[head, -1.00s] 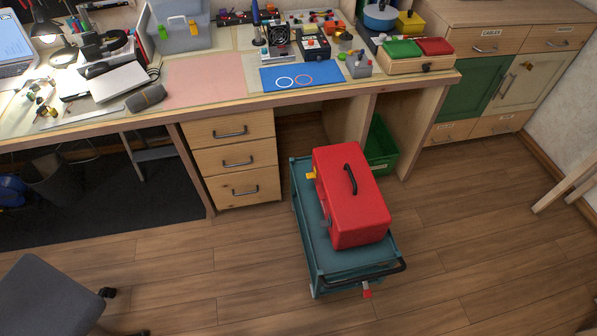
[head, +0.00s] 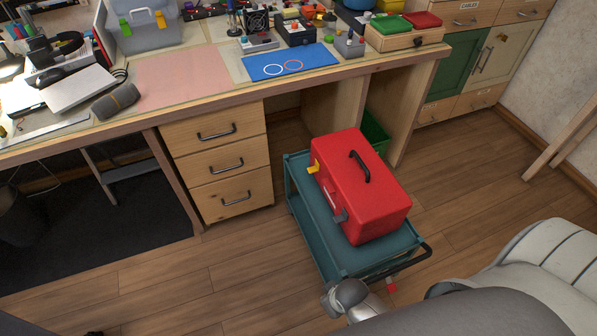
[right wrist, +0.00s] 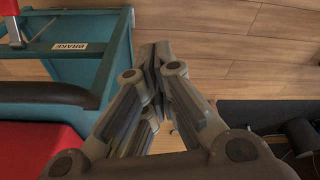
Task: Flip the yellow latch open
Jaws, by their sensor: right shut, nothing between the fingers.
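A red toolbox (head: 362,190) with a black top handle sits on a teal cart (head: 318,232). A yellow latch (head: 314,168) is on the toolbox's left long side, near its far end. A grey latch (head: 341,216) is on the same side, nearer the front. My right gripper (right wrist: 155,58) is shut and empty in the right wrist view, beside the cart (right wrist: 62,68). Part of the toolbox (right wrist: 35,148) shows there at lower left, but the yellow latch does not. In the head view my right arm comes in at the bottom right, near the cart's front end. My left gripper is not visible.
The cart's black push handle (head: 420,262) sticks out at its front right. The desk with drawers (head: 218,160) stands behind and left of the cart. A green bin (head: 374,130) is behind the toolbox. Wooden floor is open left of the cart.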

